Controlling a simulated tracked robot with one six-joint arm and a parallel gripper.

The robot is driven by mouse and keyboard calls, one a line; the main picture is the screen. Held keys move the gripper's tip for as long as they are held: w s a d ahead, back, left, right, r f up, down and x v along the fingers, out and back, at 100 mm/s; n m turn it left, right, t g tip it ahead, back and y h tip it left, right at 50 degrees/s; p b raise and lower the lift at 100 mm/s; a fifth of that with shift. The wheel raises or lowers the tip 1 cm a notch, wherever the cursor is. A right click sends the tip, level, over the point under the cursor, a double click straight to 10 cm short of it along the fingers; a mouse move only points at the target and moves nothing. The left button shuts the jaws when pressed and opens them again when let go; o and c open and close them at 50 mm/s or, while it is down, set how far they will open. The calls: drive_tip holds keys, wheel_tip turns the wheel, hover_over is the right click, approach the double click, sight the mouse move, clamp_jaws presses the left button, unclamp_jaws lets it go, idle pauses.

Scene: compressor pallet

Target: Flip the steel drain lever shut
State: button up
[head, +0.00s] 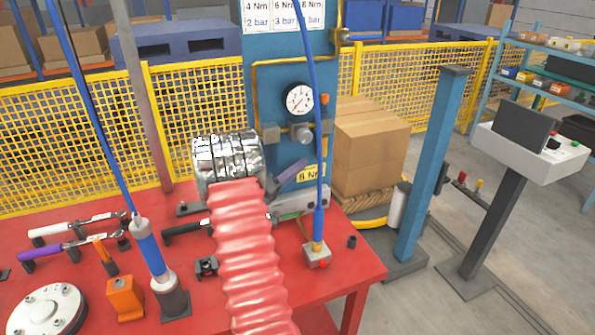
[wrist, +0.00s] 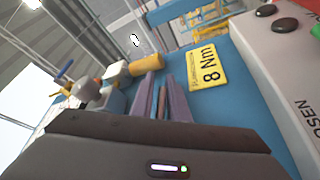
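My gripper (head: 291,172) is at the blue column, just left of the yellow 8 Nm label (head: 311,174); its purple fingers point up and right. In the wrist view, the fingers of my gripper (wrist: 163,98) stand close together before the blue panel. A thin strip shows between them; I cannot tell whether it is a held part or finger pads. I cannot make out the steel drain lever for certain in either view; my arm and gripper hide part of the column's foot.
A pressure gauge (head: 299,99) and regulator (head: 303,134) sit on the column above my gripper. A blue hose (head: 318,150) hangs just right of it. Tools lie on the red table (head: 90,285) at left. A grey box (wrist: 275,75) with buttons is close right in the wrist view.

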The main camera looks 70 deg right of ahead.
drive_tip(key=shift+o, duration=1.4)
drive_tip(key=shift+w+r, duration=0.1)
drive_tip(key=shift+r, duration=0.05)
drive_tip(key=shift+a+f, duration=0.15)
drive_tip(key=shift+f, duration=0.05)
drive_tip(key=v, duration=1.3)
drive_tip(key=shift+a+f, duration=0.1)
drive_tip(key=shift+a, duration=0.2)
